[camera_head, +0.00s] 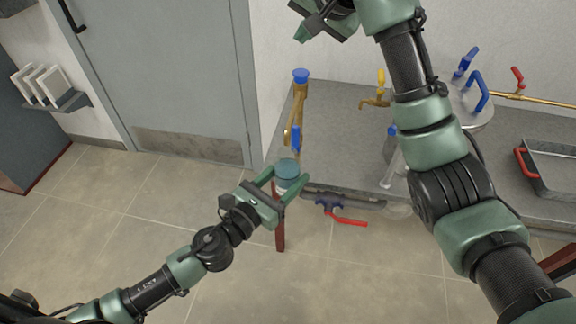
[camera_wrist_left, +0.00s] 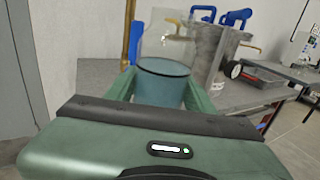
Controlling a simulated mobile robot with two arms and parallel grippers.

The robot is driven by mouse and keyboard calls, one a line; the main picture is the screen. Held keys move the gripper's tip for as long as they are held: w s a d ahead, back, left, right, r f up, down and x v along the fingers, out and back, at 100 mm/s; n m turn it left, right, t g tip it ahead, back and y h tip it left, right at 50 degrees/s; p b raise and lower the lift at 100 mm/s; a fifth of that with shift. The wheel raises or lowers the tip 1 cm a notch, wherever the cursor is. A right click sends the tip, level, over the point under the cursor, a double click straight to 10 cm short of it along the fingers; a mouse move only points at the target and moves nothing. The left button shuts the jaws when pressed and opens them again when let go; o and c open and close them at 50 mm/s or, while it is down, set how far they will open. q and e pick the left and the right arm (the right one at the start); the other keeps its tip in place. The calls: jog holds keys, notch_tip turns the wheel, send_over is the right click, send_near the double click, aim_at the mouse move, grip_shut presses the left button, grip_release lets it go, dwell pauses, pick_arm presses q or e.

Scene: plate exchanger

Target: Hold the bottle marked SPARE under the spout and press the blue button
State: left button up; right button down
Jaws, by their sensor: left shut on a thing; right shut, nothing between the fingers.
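My left gripper (camera_head: 275,180) is shut on a bottle (camera_head: 287,171) with a teal top, held at the front edge of the grey bench. In the left wrist view the bottle (camera_wrist_left: 163,85) sits between the fingers, with something clear above it. No SPARE marking is readable. A brass standpipe (camera_head: 300,98) rises just behind the bottle. A blue round button (camera_head: 300,75) tops it, and a blue lever (camera_head: 296,139) is on its lower side. I cannot tell whether the bottle's mouth is exactly under the spout. My right gripper (camera_head: 303,33) is shut and empty, high beside the button.
The grey bench (camera_head: 340,110) also holds a brass tap (camera_head: 381,90), a metal vessel with blue handles (camera_head: 478,92) and a tray with red handles (camera_head: 550,155). A red-handled valve (camera_head: 345,219) sticks out below the front edge. The floor at left is clear.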

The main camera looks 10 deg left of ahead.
pick_arm(q)
jog(key=shift+s, duration=0.1)
pick_arm(e)
jog(key=shift+f+b, duration=1.05)
pick_arm(q)
jog(key=s, duration=0.9)
jog(key=shift+s, duration=0.4)
pick_arm(e)
jog(key=shift+f, duration=0.15)
